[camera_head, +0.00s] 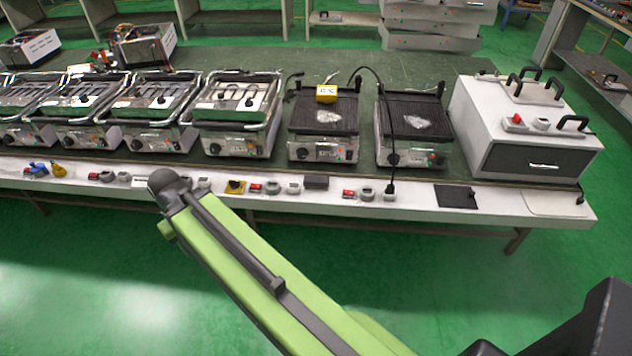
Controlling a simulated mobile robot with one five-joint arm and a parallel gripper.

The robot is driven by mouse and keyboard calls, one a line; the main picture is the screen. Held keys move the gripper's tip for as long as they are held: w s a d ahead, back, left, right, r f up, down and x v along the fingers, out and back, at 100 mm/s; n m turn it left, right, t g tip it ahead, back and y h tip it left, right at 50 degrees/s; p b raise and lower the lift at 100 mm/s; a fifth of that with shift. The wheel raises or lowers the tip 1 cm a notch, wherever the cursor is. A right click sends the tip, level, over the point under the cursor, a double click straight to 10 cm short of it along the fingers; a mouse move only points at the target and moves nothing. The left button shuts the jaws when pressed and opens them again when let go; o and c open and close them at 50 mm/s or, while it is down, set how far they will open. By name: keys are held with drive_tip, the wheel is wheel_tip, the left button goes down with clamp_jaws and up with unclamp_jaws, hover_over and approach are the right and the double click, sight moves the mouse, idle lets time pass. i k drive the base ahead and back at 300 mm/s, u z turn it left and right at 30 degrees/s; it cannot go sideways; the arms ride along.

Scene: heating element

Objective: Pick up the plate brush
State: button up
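I cannot pick out the plate brush with certainty. Small dark-handled items lie on the open grills at the left, such as on this grill (238,97), but they are too small to name. Two ridged dark plates, the left one (305,112) and the right one (390,110), each carry a whitish patch. My green arm reaches up from the lower right, and its dark joint is in front of the bench edge. My gripper does not show.
A long bench (410,203) with a white front strip holds a row of grills. A yellow box (326,94) sits on one grill. A white box unit (530,125) with black handles stands at the right. Switches and knobs line the strip. Green floor (110,285) in front is clear.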

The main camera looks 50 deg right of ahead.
sight(322, 180)
drive_tip(key=u, duration=0.05)
drive_tip(key=i, duration=1)
drive_tip(key=z, duration=0.05)
